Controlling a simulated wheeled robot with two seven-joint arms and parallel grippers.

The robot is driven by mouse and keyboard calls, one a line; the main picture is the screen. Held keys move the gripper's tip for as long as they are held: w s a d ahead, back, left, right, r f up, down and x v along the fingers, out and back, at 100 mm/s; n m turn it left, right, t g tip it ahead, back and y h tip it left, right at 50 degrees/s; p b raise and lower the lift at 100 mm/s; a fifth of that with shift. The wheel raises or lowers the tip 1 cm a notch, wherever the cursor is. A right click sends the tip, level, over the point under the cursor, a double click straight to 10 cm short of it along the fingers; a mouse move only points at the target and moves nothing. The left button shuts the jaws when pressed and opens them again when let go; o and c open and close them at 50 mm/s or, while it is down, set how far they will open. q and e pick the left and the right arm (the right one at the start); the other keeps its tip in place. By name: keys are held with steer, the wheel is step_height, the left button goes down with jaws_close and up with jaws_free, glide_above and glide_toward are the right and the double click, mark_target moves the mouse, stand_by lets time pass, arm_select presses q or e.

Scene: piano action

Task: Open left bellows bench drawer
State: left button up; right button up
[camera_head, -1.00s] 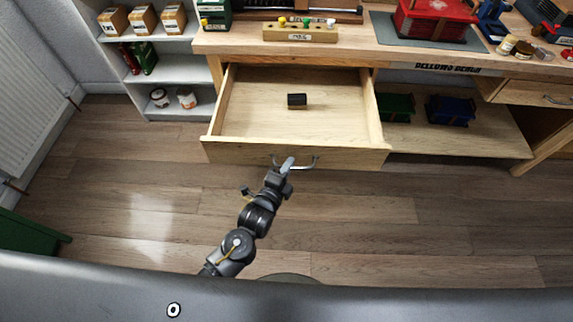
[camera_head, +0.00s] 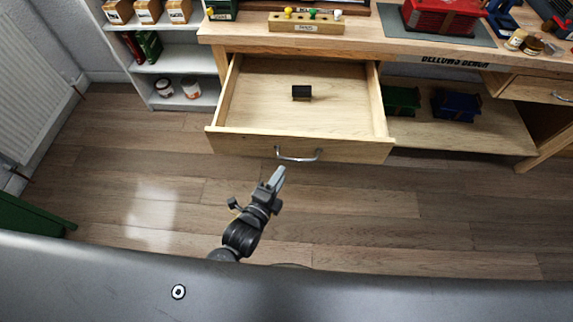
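The left bellows bench drawer (camera_head: 255,145) stands pulled out from under the bench top, its inside showing. A small dark block (camera_head: 301,92) lies in it. The drawer's curved metal handle (camera_head: 298,157) is on its front face and is free of any gripper. My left gripper (camera_head: 277,177) is in front of the drawer, a little below and left of the handle, apart from it. Its fingers look close together, but the view does not show clearly whether they are open or shut. My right gripper is not in view.
The bellows bench (camera_head: 440,46) carries a red box (camera_head: 440,17) and a wooden block with coloured knobs (camera_head: 305,23). A second drawer (camera_head: 530,88) is at the right. A white shelf (camera_head: 180,64) stands left. Wood floor (camera_head: 370,215) in front is clear.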

arm_select(q)
steer(key=shift+v, duration=1.4)
